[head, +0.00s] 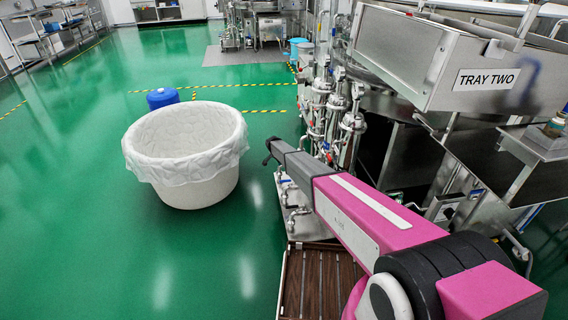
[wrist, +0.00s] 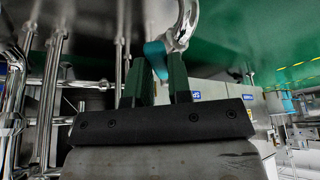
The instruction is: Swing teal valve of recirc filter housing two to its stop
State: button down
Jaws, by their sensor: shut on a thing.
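In the wrist view a teal valve handle (wrist: 155,52) sits at the tips of my gripper's two dark green fingers. My gripper (wrist: 157,62) is shut on this handle. A shiny curved metal pipe (wrist: 184,28) runs just above and to the right of the handle. In the head view steel filter housings (head: 320,98) with pipes stand beyond my pink and grey arm. The handle and the fingertips cannot be made out in the head view. Which housing the held valve belongs to cannot be read from these frames.
Vertical steel pipes (wrist: 48,90) stand close at the left in the wrist view. A steel tray labelled TRAY TWO (head: 440,60) overhangs at the right. A white lined tub (head: 195,185) stands on the open green floor, with a blue drum (head: 162,97) behind it.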

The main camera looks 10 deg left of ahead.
jog(key=shift+w+a+m+g+h, duration=0.25)
jog(key=shift+w+a+m+g, duration=0.3)
jog(key=shift+m, duration=0.7)
jog(key=shift+w+a+m+g+h, duration=0.35)
jog(key=shift+w+m, duration=0.4)
jog(key=shift+m, duration=0.45)
jog(key=shift+w+a+m+g+h, duration=0.1)
jog(key=shift+w+a+m+g, duration=0.35)
jog(key=shift+m, duration=0.8)
jog(key=shift+w, duration=0.25)
jog(key=c, duration=1)
grip_release()
jog(key=shift+c, duration=0.2)
jog(key=shift+r, duration=0.1)
jog(key=v, duration=1)
jog(key=shift+s+a+r, duration=0.15)
jog(key=shift+a+r, duration=0.1)
